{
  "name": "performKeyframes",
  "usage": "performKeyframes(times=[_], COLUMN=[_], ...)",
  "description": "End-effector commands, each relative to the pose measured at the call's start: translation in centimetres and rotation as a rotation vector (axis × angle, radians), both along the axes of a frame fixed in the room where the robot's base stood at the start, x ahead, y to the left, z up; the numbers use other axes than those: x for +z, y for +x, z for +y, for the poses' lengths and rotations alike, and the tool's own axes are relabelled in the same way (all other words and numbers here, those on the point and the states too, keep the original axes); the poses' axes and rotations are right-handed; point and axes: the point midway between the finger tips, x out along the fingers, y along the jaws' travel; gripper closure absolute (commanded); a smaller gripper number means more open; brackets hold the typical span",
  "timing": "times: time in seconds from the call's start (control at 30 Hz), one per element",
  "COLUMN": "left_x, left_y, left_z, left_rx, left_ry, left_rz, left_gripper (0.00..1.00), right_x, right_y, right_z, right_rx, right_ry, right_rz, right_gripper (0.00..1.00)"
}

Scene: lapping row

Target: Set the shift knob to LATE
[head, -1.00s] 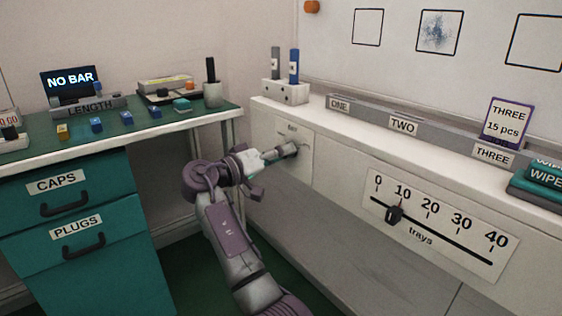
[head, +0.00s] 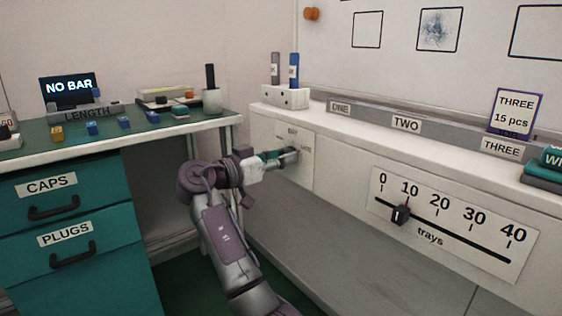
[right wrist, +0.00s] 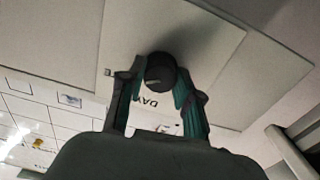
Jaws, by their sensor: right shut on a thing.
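The shift knob (right wrist: 160,72) is a dark round knob on a pale panel (head: 306,168) at the front of the white bench. My right gripper (head: 284,156) is shut on the knob, and in the right wrist view its two fingers (right wrist: 160,88) stand on either side of it. A DAY label shows upside down beside the knob in the right wrist view; small labels on the panel in the head view are hard to read. The knob's pointer is hidden, so its setting cannot be told. My left gripper is not in view.
A trays slider (head: 401,215) on a scale sits to the right on the bench front, near 10. A white block holding two markers (head: 286,97) stands above the panel. The green-topped desk (head: 205,124) with teal drawers is at the left.

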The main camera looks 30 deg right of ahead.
Motion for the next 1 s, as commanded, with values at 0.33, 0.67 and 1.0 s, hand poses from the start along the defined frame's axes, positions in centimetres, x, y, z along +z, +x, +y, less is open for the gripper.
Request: performKeyframes(times=[0.33, 0.67, 1.0], left_x=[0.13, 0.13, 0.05], left_y=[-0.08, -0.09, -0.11], left_z=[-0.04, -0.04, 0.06], left_rx=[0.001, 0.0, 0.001], left_ry=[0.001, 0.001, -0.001], left_rz=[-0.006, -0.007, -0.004], left_gripper=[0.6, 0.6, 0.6], right_x=[-0.21, -0.17, -0.05], right_y=[-0.03, -0.02, 0.0], right_z=[-0.04, -0.03, 0.24], right_rx=[-0.002, -0.001, 0.0], right_ry=[0.006, 0.005, 0.002], right_rz=[-0.018, -0.017, -0.017], right_gripper=[1.0, 0.42, 0.41])
